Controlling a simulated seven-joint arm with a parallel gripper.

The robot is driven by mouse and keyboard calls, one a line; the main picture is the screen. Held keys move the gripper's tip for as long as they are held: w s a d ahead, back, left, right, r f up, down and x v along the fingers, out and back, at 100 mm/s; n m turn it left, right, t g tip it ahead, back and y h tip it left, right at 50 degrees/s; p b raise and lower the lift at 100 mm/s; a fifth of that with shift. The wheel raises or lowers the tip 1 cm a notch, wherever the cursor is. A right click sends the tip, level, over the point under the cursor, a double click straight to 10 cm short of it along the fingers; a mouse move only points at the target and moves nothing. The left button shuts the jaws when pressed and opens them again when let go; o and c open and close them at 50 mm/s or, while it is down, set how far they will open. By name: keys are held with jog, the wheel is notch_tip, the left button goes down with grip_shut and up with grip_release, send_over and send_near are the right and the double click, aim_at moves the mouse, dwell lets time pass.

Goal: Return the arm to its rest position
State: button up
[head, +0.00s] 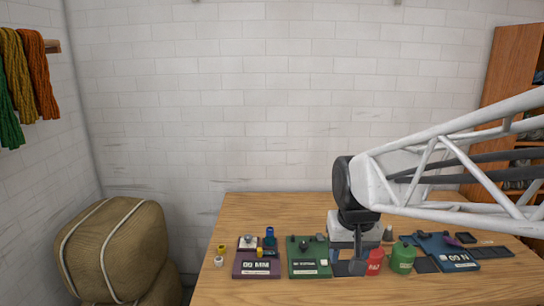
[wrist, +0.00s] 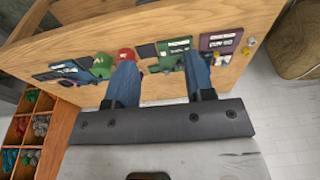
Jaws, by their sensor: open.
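My gripper (head: 346,266) is in front of the wooden table (head: 270,206) in the head view, at the end of my white lattice arm. Its two blue-grey fingers stand apart and nothing shows between them. In the wrist view my gripper (wrist: 162,80) points toward the table, with its fingers overlapping the row of boards behind. The head view does not show clearly how far the fingertips are from the table top.
A purple board (head: 255,268), a green board (head: 307,264) and a blue board (head: 455,258) carry small items. A burlap bale (head: 112,245) is at left; a wooden shelf (wrist: 40,120) holds wool skeins.

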jog(key=s+d+f, duration=0.1)
jog(key=s+d, duration=0.2)
jog(key=s, duration=1.2)
jog(key=shift+f+t, duration=0.3)
jog(key=shift+f, duration=0.1)
dwell(2.2)
